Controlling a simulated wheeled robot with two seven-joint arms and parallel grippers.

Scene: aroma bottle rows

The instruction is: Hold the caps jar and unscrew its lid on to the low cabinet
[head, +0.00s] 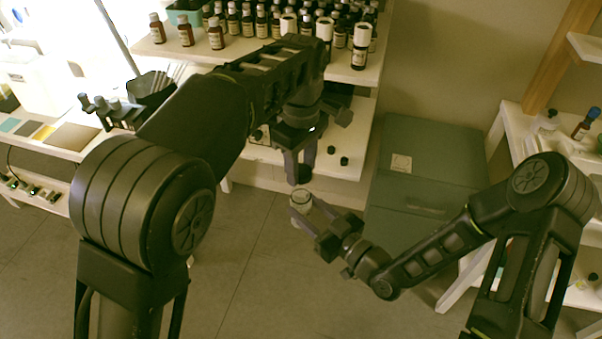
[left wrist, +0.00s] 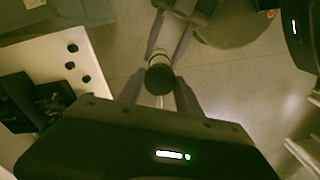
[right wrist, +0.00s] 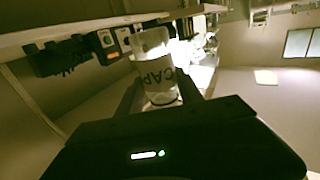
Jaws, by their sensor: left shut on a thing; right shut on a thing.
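The caps jar (head: 301,201) is a small clear jar in my right gripper (head: 312,213). Its "CAP" lettering shows in the right wrist view (right wrist: 160,78), with the fingers on either side. A small dark round lid (head: 304,174) is between the downward fingers of my left gripper (head: 303,163), just above the jar. In the left wrist view the lid (left wrist: 160,79) hides much of what is below it. The lid looks apart from the jar, whose pale rim shows. The low cabinet (head: 425,170) is grey-green and stands to the right, behind my right gripper.
A white shelf (head: 345,72) with rows of brown bottles (head: 270,22) stands behind my left arm. Several small dark caps (head: 344,161) lie on its lower board. White shelving (head: 510,125) stands at the right. The cabinet top is mostly bare, with a pale label (head: 401,163).

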